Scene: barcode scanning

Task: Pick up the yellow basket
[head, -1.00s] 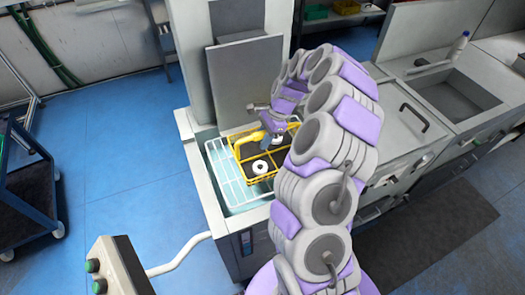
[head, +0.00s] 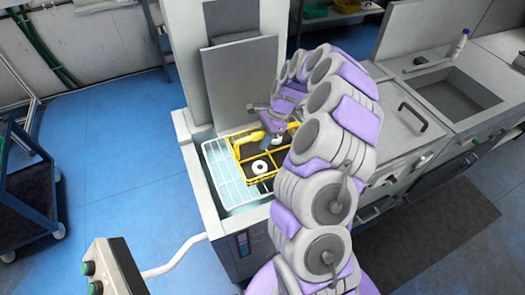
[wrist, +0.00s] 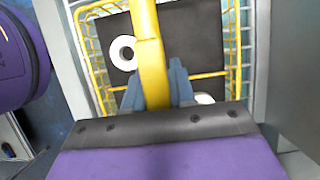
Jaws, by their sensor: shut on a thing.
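The yellow basket (head: 239,148) sits on the white wire rack in the machine's open tray in the head view. It holds white ring-shaped parts, one of them (head: 260,167) plain to see, over a dark bottom. In the wrist view the basket's yellow wire wall (wrist: 88,50) and its thick yellow handle (wrist: 150,50) show. My gripper (wrist: 160,85) has its blue-grey fingers on both sides of the handle and is shut on it. In the head view my gripper (head: 276,140) is over the basket; my arm hides the basket's right side.
The white wire rack (head: 222,178) lies around the basket within the machine's raised rim. A tall grey panel (head: 240,75) stands right behind. A counter with a sink (head: 450,95) is to the right. A blue cart (head: 30,190) stands on the floor at left.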

